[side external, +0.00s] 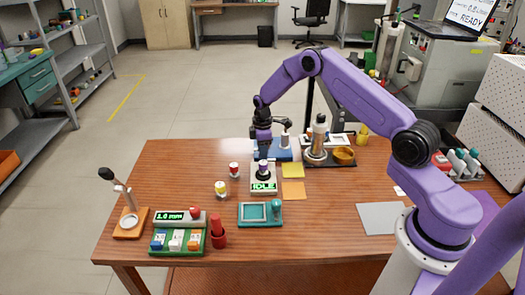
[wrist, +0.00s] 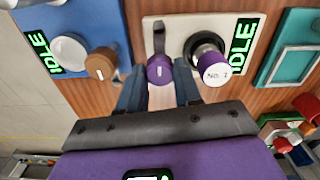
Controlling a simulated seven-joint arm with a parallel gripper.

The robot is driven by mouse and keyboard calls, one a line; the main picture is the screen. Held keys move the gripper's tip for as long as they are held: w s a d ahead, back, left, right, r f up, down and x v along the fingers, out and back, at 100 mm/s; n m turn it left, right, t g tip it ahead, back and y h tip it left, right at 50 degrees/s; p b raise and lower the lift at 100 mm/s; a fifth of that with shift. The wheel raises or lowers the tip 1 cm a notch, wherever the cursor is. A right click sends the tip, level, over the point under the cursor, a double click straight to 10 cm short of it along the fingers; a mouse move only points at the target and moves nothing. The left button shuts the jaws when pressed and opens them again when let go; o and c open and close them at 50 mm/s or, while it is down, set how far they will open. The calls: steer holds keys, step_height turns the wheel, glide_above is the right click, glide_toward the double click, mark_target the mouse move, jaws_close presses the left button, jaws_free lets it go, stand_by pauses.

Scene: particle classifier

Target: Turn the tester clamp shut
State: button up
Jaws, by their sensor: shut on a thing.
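The white tester (wrist: 175,22) shows IDLE on its display and also appears in the side view (side external: 256,190). A capped jar marked "No. 7" (wrist: 212,68) sits in its round dark seat. The clamp's dark bar (wrist: 158,36) points up in the wrist view, beside the jar and not over it. The clamp's purple knob (wrist: 160,70) has a white mark. My gripper (wrist: 158,80) has a finger on each side of this knob and is shut on it. In the side view my gripper (side external: 263,148) is above the tester's far side, its fingertips hard to make out.
A blue device (wrist: 85,18) with a brown knob (wrist: 100,64) and IDLE display is close left in the wrist view. A teal device (side external: 260,222) stands in front of the tester. Two small jars (side external: 221,188) stand left.

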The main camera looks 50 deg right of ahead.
steer(key=m, duration=1.3)
steer(key=shift+m, duration=2.2)
steer(key=o, duration=1)
steer(key=shift+o, duration=0.2)
step_height(320, 180, up, 17)
steer(key=shift+r, duration=0.2)
